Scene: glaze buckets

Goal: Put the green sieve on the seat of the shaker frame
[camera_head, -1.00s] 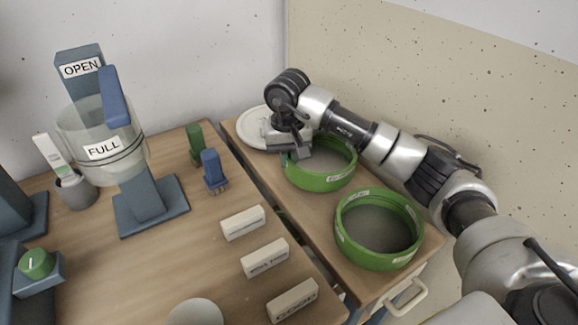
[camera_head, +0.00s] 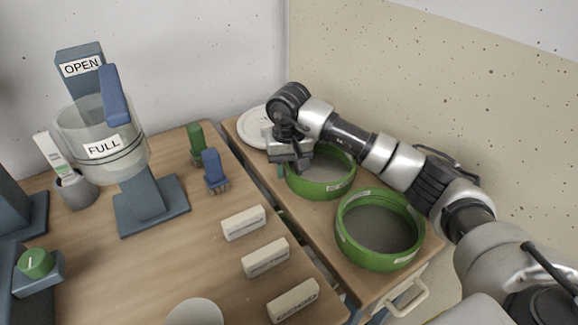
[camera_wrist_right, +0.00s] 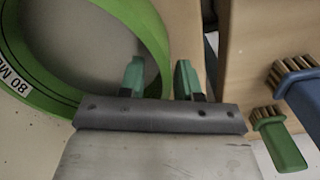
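Two green sieves with grey mesh stand on the right-hand wooden top in the head view: a far one (camera_head: 325,188) and a nearer one (camera_head: 372,259). My right gripper (camera_head: 283,171) is at the left edge of the far sieve. In the right wrist view the gripper (camera_wrist_right: 160,78) is open, with one green fingertip inside the ring and one outside. The rim of the sieve (camera_wrist_right: 146,22), labelled "80 ME…", runs between them. I cannot tell whether the fingers touch it. I cannot identify the shaker frame or its seat. My left gripper is out of view.
A white round lid (camera_head: 254,127) lies behind the gripper. On the left-hand top are a green brush (camera_head: 196,143), a blue brush (camera_head: 213,168), several labelled blocks (camera_head: 266,257) and a clear vessel marked FULL (camera_head: 85,130) on a blue stand. A wall rises behind.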

